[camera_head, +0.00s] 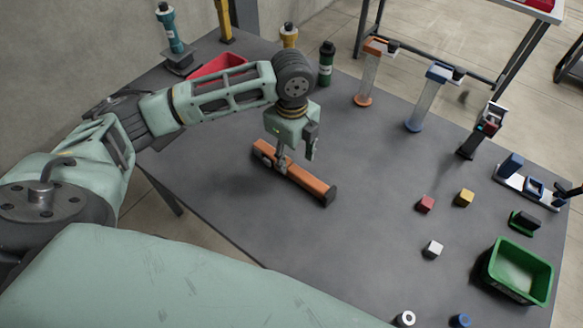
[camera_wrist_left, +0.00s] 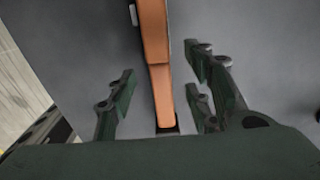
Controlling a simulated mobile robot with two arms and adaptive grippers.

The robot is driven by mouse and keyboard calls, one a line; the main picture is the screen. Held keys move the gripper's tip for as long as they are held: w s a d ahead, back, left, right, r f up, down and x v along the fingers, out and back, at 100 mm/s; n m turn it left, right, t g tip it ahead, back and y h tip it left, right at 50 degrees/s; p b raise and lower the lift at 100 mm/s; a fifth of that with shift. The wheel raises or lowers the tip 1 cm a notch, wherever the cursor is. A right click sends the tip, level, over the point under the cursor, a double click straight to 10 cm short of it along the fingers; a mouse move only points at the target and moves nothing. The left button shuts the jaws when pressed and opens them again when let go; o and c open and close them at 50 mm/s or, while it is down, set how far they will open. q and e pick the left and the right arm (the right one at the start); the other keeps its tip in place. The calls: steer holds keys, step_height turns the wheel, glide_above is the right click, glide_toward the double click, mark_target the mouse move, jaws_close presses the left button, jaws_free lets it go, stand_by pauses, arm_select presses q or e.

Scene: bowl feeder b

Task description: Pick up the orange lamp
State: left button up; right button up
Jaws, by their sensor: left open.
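The orange lamp (camera_head: 305,180), a long slim orange bar with dark ends, lies flat on the grey table (camera_head: 235,205). It runs from upper left to lower right in the head view. In the left wrist view the lamp (camera_wrist_left: 154,55) runs lengthwise between the fingers. My left gripper (camera_head: 297,158) is just above the lamp's upper-left half. The wrist view shows its fingers (camera_wrist_left: 160,64) open on either side of the lamp, with gaps to it. My right gripper is not in view.
An upright stand with orange ends (camera_head: 368,80), a blue-topped one (camera_head: 425,105) and a black one (camera_head: 482,133) stand to the right. A red tray (camera_head: 216,65) is behind my arm.

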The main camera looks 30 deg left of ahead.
mark_target(291, 166)
arm_select(q)
step_height(291, 166, down, 5)
steer(key=shift+a+p, duration=0.1)
steer(key=shift+p, duration=0.25)
jaws_close()
stand_by(0.3)
